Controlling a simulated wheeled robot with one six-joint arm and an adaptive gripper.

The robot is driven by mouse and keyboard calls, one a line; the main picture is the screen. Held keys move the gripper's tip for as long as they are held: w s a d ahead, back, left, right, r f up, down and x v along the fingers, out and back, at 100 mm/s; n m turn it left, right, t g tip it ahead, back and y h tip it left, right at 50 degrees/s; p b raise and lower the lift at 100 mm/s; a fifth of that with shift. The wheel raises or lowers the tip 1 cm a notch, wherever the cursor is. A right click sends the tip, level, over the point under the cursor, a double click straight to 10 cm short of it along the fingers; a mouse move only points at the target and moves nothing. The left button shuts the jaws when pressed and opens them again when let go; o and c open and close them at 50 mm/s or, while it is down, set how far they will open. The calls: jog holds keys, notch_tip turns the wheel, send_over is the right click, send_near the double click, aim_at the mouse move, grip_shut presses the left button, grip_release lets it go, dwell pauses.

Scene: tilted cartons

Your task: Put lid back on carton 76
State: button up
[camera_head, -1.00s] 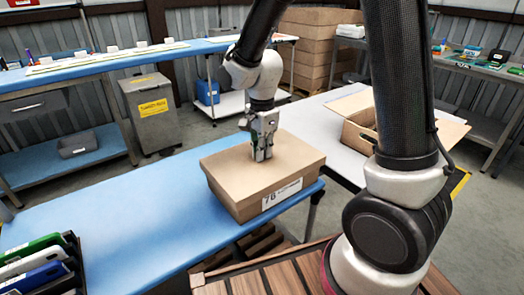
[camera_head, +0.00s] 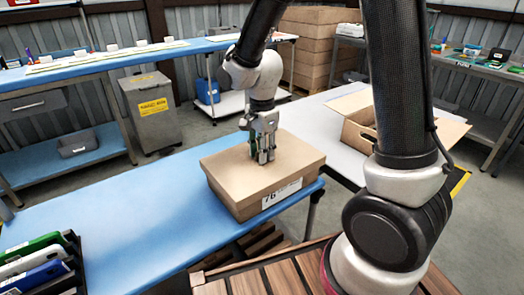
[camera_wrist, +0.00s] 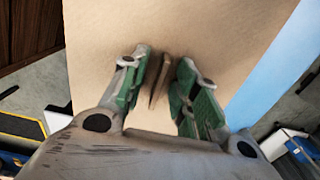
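Carton 76 (camera_head: 231,197) is a brown box near the right end of the blue table, with a white label reading 76 on its near side. Its flat brown lid (camera_head: 296,153) lies on top and looks level; the seam is too small to judge. My gripper (camera_head: 263,157) points down at the middle of the lid. In the wrist view the green-padded fingers of my gripper (camera_wrist: 162,65) stand apart over the lid (camera_wrist: 230,45). Thin brown upright strips (camera_wrist: 160,82) show between the fingers, with gaps on both sides; I cannot tell exactly what they are.
The blue table (camera_head: 120,225) is bare left of the carton, with a rack of coloured items (camera_head: 45,268) at its near left. An open carton (camera_head: 358,132) stands on the grey table at the right. A grey bin (camera_head: 150,115) stands behind.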

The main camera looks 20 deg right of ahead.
jog(key=shift+r, duration=0.1)
notch_tip(320, 180, up, 19)
dwell(0.9)
dwell(0.4)
